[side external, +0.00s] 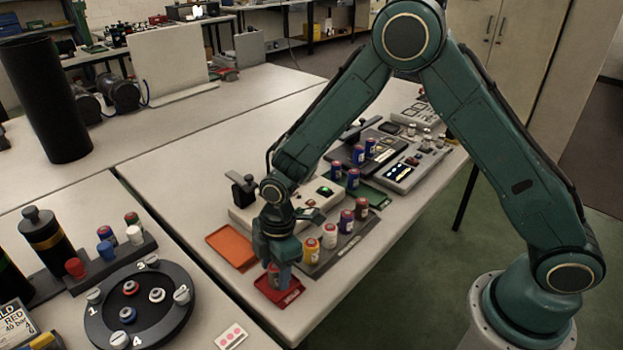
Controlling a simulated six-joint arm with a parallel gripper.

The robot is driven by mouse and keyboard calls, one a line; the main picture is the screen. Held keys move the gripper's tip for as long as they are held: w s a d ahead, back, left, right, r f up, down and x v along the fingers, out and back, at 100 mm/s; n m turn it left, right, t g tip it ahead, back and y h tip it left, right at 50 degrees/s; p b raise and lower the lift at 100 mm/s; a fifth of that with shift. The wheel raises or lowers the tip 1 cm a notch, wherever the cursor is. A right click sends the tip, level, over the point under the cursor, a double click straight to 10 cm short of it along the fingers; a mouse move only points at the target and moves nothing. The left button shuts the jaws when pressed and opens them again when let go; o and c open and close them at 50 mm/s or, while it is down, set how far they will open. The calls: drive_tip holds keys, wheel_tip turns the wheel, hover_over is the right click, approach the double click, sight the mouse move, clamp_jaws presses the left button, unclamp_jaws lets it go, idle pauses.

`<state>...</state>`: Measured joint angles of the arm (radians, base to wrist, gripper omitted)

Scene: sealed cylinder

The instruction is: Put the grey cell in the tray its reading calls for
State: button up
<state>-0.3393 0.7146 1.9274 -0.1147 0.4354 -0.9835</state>
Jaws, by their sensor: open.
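A cell (274,278), greyish with a red mark as far as I can tell, stands in the red tray (293,296) at the table's front edge. My gripper (277,264) is directly above it, pointing down, with open jaws at the cell's upper part. Whether the jaws touch it cannot be told; the gripper hides its top. An orange tray (228,243) lies empty to the left, and a green tray (376,197) lies further back to the right. A beige tester (245,215) with a lit green display (325,192) stands behind.
A dark rack (340,252) with several coloured cells stands right of my gripper. Blue cells (352,178) and a panel with a lit display (400,172) are further back. A black round dial (140,305) and cylinders stand on the left table.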

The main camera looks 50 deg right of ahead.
wheel_tip(320, 180, up, 11)
drive_tip(key=d, duration=0.1)
drive_tip(key=shift+s+d, duration=0.15)
idle(0.7)
drive_tip(key=s+d+r+m+t, duration=0.1)
drive_tip(key=s+d+r+m, duration=0.35)
drive_tip(key=r, duration=0.25)
drive_tip(key=s+d+r+m+t, duration=0.25)
drive_tip(key=s+d+r, duration=0.2)
drive_tip(key=r, duration=0.25)
drive_tip(key=s+d+r+m+t, duration=0.1)
drive_tip(key=s+d+m, duration=0.2)
drive_tip(key=s, duration=0.4)
drive_tip(key=s+d+r+m+t+h, duration=0.1)
drive_tip(key=s+d+r+m, duration=0.1)
drive_tip(key=s+d+m, duration=0.2)
drive_tip(key=s+m, duration=0.1)
drive_tip(key=s, duration=0.2)
drive_tip(key=shift+s+d+r+m, duration=0.2)
drive_tip(key=shift+r+m, duration=0.1)
drive_tip(key=shift+m, duration=0.1)
